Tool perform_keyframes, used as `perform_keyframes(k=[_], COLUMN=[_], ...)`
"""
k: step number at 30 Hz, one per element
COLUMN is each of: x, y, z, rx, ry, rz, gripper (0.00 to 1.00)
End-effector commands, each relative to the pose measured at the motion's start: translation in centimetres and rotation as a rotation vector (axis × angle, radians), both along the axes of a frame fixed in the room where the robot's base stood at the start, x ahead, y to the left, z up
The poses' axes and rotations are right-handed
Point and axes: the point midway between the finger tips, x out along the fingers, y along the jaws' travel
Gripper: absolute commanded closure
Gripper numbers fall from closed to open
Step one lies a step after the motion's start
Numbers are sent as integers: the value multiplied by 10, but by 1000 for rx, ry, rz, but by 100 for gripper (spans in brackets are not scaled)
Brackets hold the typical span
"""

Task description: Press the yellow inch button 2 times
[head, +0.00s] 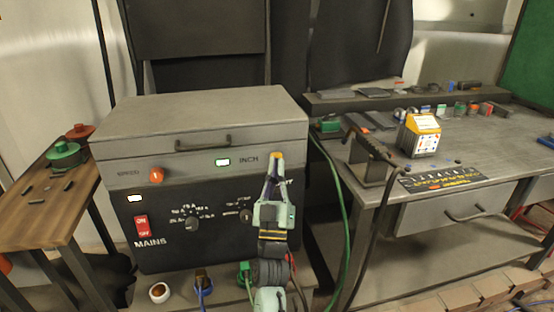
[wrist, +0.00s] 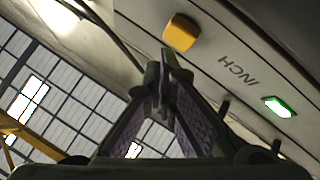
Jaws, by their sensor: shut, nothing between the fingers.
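The yellow inch button (wrist: 181,33) is on the grey upper panel of the machine, beside the INCH label. It shows in the wrist view just above my fingertips, with a small apparent gap. In the head view the yellow button (head: 275,155) shows just above my gripper (head: 274,165). My gripper also shows in the wrist view (wrist: 162,85), with its fingers shut and nothing between them. A lit green indicator (head: 223,162) sits left of the INCH label, and it also shows in the wrist view (wrist: 279,107). I cannot tell the exact distance from fingertips to button.
The machine (head: 205,175) also carries an orange speed knob (head: 156,176), a red mains switch (head: 141,227) and a drawer-like handle (head: 203,145). A workbench (head: 480,150) with small items stands at right. A wooden table (head: 40,205) stands at left. Green cable (head: 338,215) hangs right of the machine.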

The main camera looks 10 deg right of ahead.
Motion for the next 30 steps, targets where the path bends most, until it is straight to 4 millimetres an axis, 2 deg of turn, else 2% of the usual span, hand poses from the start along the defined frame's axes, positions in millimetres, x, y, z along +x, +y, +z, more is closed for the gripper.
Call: perform_keyframes(k=[5, 18, 30], x=[-4, -46, -50], y=[0, 0, 0], z=[-1, -1, 0], rx=[0, 0, 0], ry=[0, 0, 0], rz=[0, 0, 0], gripper=[100, 100, 100])
